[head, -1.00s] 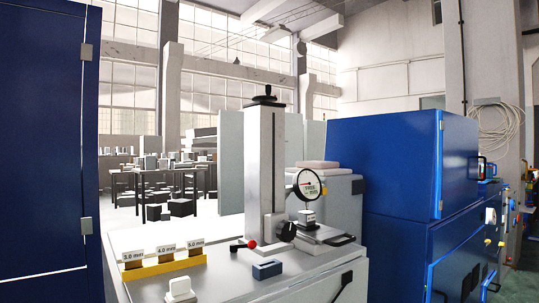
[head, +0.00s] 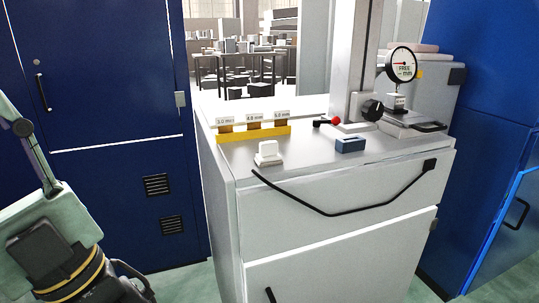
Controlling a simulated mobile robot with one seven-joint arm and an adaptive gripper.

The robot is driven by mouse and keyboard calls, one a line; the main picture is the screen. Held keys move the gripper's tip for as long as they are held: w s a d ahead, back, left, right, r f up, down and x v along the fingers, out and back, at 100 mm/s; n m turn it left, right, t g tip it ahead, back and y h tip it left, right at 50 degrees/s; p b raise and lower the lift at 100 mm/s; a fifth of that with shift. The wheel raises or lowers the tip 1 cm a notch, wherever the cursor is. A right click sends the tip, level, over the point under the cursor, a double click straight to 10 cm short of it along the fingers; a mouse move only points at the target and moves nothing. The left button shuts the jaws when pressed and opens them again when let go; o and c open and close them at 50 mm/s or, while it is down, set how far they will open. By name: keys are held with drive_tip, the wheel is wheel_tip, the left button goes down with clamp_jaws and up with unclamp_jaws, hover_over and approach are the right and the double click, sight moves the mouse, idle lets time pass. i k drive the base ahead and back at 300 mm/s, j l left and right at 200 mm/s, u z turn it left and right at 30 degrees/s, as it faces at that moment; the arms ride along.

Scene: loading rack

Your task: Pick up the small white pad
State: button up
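A small white pad-like block (head: 268,151) stands near the front left of the top of a light grey cabinet (head: 330,200). It looks like a raised piece on a wider white base. It is clear of the things around it. Part of my arm (head: 50,240) shows at the lower left, well apart from the pad and the cabinet. The fingertips of my gripper are not visible in this view.
A yellow rack (head: 252,132) with labelled brown pieces stands behind the pad. A blue block (head: 350,145) lies to its right. A gauge stand with a round dial (head: 402,64) stands at the right rear. Blue cabinets (head: 100,90) flank the bench. A black handle (head: 345,213) crosses its front.

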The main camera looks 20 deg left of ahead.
sight(268, 156)
drive_tip(key=i+l, duration=0.1)
drive_tip(key=l, duration=0.15)
drive_tip(key=i+l, duration=0.1)
drive_tip(key=l, duration=0.15)
drive_tip(key=l+u, duration=0.2)
drive_tip(key=u, duration=0.95)
drive_tip(key=i+u, duration=0.1)
drive_tip(key=u, duration=0.2)
drive_tip(key=i+u, duration=0.15)
drive_tip(key=u, duration=0.15)
drive_tip(key=i, duration=0.3)
